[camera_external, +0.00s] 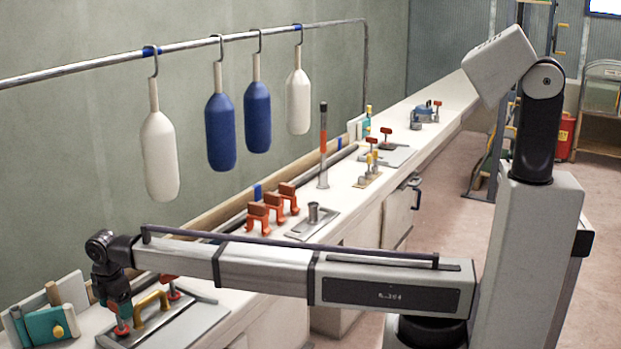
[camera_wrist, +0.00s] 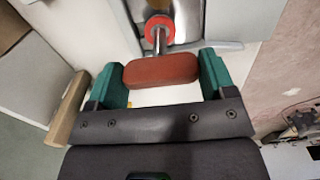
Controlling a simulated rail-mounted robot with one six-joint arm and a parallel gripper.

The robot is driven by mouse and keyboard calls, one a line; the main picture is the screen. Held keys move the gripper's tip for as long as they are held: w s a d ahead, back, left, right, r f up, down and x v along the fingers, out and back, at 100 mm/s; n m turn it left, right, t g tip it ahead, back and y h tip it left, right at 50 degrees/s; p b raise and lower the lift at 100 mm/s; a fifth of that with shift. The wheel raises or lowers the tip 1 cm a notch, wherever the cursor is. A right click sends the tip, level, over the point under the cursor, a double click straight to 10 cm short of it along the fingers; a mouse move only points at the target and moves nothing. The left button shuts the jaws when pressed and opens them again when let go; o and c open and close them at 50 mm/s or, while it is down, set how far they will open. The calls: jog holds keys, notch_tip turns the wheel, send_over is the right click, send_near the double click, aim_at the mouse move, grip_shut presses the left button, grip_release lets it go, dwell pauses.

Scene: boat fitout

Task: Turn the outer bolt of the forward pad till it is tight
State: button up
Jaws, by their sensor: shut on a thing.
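My gripper (camera_external: 121,312) points down at the near end of the bench. Its teal fingers (camera_wrist: 163,77) are shut on the ends of a red bar-shaped bolt head (camera_wrist: 160,70). The bolt's metal shank runs to a red collar (camera_wrist: 160,27) in the wrist view. The bolt is at the near pad, a grey plate (camera_external: 180,325) with a yellow handle (camera_external: 152,300). A second red-headed bolt (camera_external: 170,283) stands beyond the handle. The fingers hide much of the held bolt in the external view, and I cannot tell how far it is seated.
A teal and white block with a yellow knob (camera_external: 58,331) stands left of the pad. Orange clamps (camera_external: 272,205) and a grey tray (camera_external: 312,222) are farther along the bench. Another plate with red-headed bolts (camera_external: 396,155) lies beyond. White and blue fenders (camera_external: 220,130) hang from a rail.

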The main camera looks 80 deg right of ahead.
jog(key=m, duration=0.6)
jog(key=shift+w+m, duration=0.1)
jog(key=shift+m, duration=0.2)
jog(key=m, duration=1.4)
jog(key=shift+m, duration=0.3)
jog(key=m, duration=0.3)
jog(key=shift+m, duration=1.9)
